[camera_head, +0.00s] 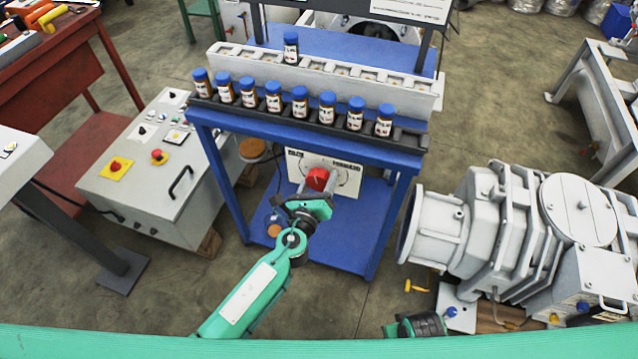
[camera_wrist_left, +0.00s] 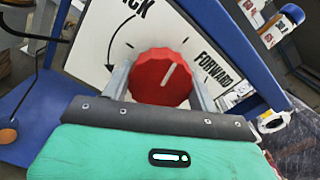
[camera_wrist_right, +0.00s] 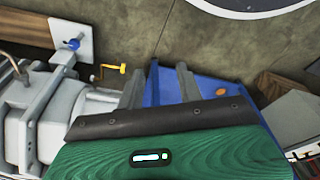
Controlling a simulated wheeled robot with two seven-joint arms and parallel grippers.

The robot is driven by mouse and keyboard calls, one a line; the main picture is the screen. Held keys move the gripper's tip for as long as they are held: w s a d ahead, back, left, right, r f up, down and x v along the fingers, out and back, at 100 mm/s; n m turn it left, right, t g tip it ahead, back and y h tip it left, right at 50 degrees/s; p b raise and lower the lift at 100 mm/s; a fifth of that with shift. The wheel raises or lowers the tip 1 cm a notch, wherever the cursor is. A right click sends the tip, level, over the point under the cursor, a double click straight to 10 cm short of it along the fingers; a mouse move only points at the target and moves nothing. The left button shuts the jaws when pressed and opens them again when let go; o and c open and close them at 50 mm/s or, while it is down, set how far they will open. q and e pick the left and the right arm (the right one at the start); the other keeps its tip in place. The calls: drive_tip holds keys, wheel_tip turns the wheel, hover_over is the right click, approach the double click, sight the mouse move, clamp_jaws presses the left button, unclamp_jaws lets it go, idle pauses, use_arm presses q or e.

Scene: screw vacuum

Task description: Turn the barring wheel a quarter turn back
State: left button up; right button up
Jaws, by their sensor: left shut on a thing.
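The red barring wheel (camera_head: 317,179) sits on a white dial plate (camera_head: 347,182) under the blue stand. In the left wrist view the wheel (camera_wrist_left: 153,84) carries a white line slanting toward the upper right, between the words BACK and FORWARD on the plate (camera_wrist_left: 97,45). A curved arrow runs by BACK. My left gripper (camera_head: 309,194) is shut on the wheel, one finger on each side; the fingers also show in its wrist view (camera_wrist_left: 160,90). My right gripper (camera_wrist_right: 160,88) is open and empty, away from the wheel; its arm end shows at the head view's bottom edge.
A blue stand (camera_head: 302,151) holds a row of blue-capped bottles (camera_head: 299,101) above the wheel. A grey control box (camera_head: 140,190) is on the left. A large grey pump (camera_head: 500,240) stands on the right.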

use_arm(q)
drive_tip(key=n+b, duration=0.2)
drive_tip(key=n, duration=0.3)
drive_tip(key=shift+f+n, duration=0.1)
drive_tip(key=shift+n, duration=0.2)
drive_tip(key=n+b, duration=0.1)
drive_tip(key=n, duration=0.2)
drive_tip(key=shift+n, duration=3.3)
use_arm(e)
wheel_tip(320, 180, up, 8)
drive_tip(key=t, duration=0.1)
drive_tip(key=shift+w, duration=0.45)
use_arm(q)
drive_tip(key=o, duration=1)
drive_tip(key=shift+c, duration=0.2)
use_arm(e)
drive_tip(key=shift+w, duration=0.1)
